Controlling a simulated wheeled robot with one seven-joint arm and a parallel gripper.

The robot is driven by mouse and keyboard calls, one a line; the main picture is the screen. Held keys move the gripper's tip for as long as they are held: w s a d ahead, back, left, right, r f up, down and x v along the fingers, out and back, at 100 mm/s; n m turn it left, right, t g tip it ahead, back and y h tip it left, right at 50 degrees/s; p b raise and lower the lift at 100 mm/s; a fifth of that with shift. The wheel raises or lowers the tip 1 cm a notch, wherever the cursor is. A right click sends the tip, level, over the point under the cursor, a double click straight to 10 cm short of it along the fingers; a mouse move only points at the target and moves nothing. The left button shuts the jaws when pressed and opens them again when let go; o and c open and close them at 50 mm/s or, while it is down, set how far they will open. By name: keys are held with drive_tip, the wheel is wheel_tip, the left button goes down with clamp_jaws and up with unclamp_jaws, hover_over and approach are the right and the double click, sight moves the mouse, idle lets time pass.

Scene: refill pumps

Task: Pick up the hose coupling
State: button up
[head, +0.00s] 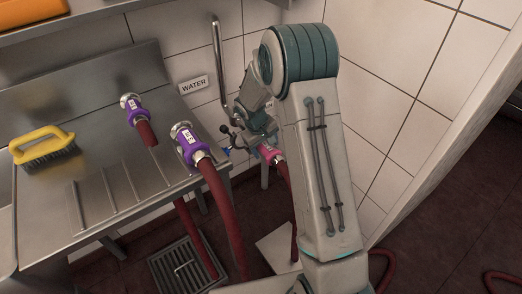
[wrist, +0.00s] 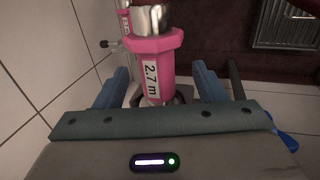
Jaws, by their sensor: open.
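A pink hose coupling (wrist: 158,62) with a white "2.7 m" label and a bright metal end fills the middle of the wrist view. In the head view the pink coupling (head: 268,153) sits on a dark red hose beside the counter's right end, partly hidden by my arm. My gripper (wrist: 161,78) is open, with one blue finger on each side of the coupling and visible gaps between. In the head view my gripper (head: 240,142) is just up and left of it. Two purple couplings, one nearer (head: 190,143) and one farther (head: 133,110), are at the steel counter.
The steel counter (head: 95,215) holds a yellow brush (head: 42,146). A "WATER" sign (head: 193,85) and an upright metal pipe (head: 218,60) are by the tiled wall. A floor drain grate (head: 183,268) lies below. Red hoses hang to the floor; one (head: 385,262) lies at the right.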

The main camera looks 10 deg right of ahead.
sight(268, 148)
drive_tip(key=x, duration=0.4)
drive_tip(key=shift+w+d, duration=0.1)
drive_tip(key=shift+w, duration=0.05)
drive_tip(key=shift+c, duration=0.3)
drive_tip(key=c, duration=1.3)
drive_tip(key=shift+r, duration=0.1)
drive_tip(key=shift+r, duration=0.5)
drive_tip(key=r, duration=0.3)
drive_tip(key=shift+s+d+r, duration=0.2)
drive_tip(key=shift+d+r, duration=0.1)
drive_tip(key=shift+d, duration=0.05)
drive_tip(key=s+d+r, duration=0.6)
drive_tip(key=d, duration=0.3)
drive_tip(key=shift+r+p, duration=0.2)
drive_tip(key=shift+p, duration=0.25)
